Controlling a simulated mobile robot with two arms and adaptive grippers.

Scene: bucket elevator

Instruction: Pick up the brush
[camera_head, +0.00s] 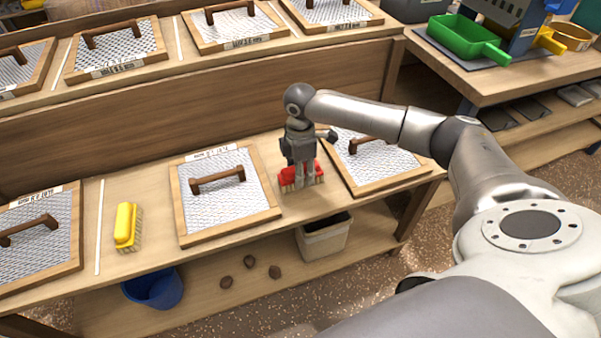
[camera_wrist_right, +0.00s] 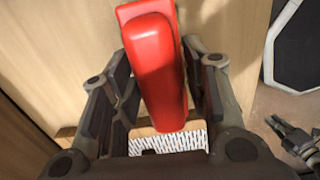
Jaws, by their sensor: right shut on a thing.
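A red brush (camera_head: 287,176) with pale bristles is on the wooden bench, between two framed mesh screens. My right gripper (camera_head: 300,180) comes down over it from above and is shut on it. In the right wrist view the red brush handle (camera_wrist_right: 162,75) lies between the two dark fingers (camera_wrist_right: 160,95). I cannot tell whether the bristles touch the bench. A yellow brush (camera_head: 126,226) with pale bristles lies farther left on the bench. My left gripper is not in view.
Framed mesh screens with handles flank the red brush, one on the left (camera_head: 247,210) and one on the right (camera_head: 400,171). A blue bucket (camera_head: 153,289), a grey bin (camera_head: 323,238) and brown lumps sit on the lower shelf. A green scoop (camera_head: 460,39) stands at right.

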